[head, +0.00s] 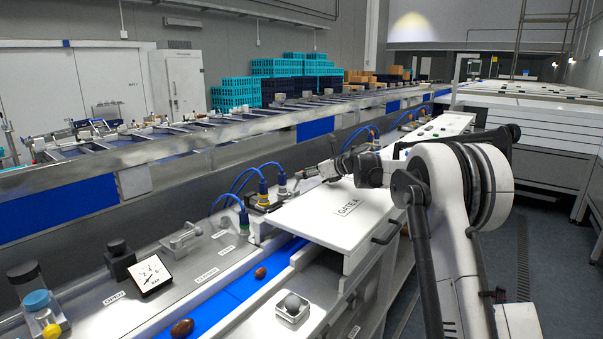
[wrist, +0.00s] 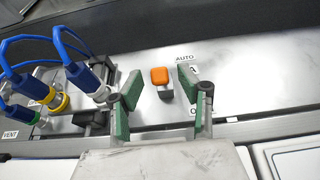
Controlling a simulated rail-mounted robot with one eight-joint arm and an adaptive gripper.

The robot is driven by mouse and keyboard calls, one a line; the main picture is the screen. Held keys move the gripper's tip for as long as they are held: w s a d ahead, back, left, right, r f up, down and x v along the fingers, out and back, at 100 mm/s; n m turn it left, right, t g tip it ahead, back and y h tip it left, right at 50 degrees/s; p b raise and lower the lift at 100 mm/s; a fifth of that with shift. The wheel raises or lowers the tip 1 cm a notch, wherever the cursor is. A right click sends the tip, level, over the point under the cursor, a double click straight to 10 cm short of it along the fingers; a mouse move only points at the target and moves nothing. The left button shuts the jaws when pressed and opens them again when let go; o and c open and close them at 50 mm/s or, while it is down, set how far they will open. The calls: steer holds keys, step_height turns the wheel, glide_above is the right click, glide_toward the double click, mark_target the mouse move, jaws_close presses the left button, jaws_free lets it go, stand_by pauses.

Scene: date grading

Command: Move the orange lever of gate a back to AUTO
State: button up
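The orange lever (wrist: 161,76) shows in the wrist view as an orange knob on a short dark stem, on a metal panel. The AUTO label (wrist: 185,58) is just up and right of it. A lower label by the right finger is partly hidden. My gripper (wrist: 158,73) is open, with one green-padded finger on each side of the knob. Gaps show on both sides, so neither finger appears to touch it. In the head view, my gripper (head: 309,172) is behind the white GATE A cover (head: 335,215); the lever cannot be made out there.
Blue cables with plugs (wrist: 92,78) stand left of my fingers, close to the left one. In the head view, a blue belt (head: 235,290) carries brown dates (head: 261,273). A conveyor frame (head: 230,130) runs behind.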

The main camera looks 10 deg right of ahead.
steer(key=shift+x, duration=1.1)
steer(key=shift+c, duration=0.5)
jaws_close()
